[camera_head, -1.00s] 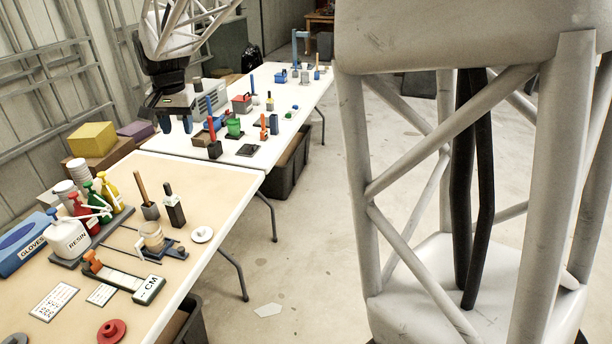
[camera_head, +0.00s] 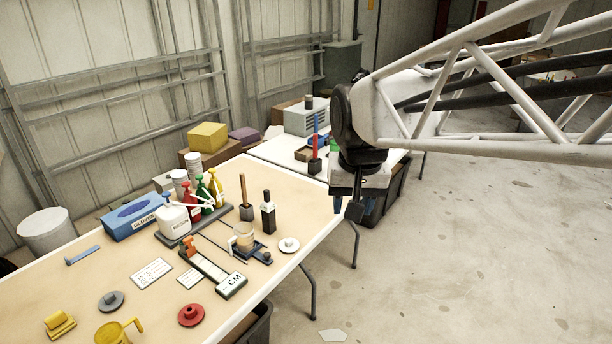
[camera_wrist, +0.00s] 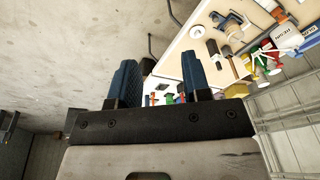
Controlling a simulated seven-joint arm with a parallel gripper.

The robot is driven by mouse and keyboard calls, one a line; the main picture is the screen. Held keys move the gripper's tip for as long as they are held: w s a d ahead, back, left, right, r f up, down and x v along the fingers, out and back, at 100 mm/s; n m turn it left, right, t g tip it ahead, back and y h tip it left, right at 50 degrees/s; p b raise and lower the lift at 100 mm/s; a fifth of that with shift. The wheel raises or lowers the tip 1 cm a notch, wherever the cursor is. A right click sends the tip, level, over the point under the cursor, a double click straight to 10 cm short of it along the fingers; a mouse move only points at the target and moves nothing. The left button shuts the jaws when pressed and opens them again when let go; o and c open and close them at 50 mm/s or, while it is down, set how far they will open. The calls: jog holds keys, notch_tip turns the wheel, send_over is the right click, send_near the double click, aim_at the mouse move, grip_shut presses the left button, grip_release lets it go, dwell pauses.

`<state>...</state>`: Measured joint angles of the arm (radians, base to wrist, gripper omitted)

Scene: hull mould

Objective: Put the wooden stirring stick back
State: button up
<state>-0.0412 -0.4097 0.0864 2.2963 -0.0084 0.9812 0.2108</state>
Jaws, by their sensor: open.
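The wooden stirring stick (camera_head: 243,187) is a thin brown stick. It stands nearly upright in a small grey holder (camera_head: 247,211) on the near table, in the head view. A dark block-like holder with a black handle (camera_head: 268,208) stands just right of it. A clear cup with tan contents (camera_head: 244,238) sits in a blue-grey stand in front of them. My gripper (camera_head: 346,208) is open and empty, past the right edge of the near table and apart from the stick. Its blue fingers also show spread in the wrist view (camera_wrist: 158,65).
Red, green and yellow pump bottles and a white resin jug (camera_head: 174,219) stand left of the stick. A second table with tools stands behind. The near table's right edge has free room.

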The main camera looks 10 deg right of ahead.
jog(key=s+d+f, duration=0.1)
jog(key=s+f, duration=0.1)
jog(key=s, duration=0.4)
jog(key=s+d+f+n, duration=0.1)
jog(key=s+f, duration=0.2)
jog(key=s, duration=0.4)
jog(key=shift+s+f+n, duration=0.25)
jog(key=shift+f+n, duration=0.05)
jog(key=shift+f, duration=0.05)
dwell(0.5)
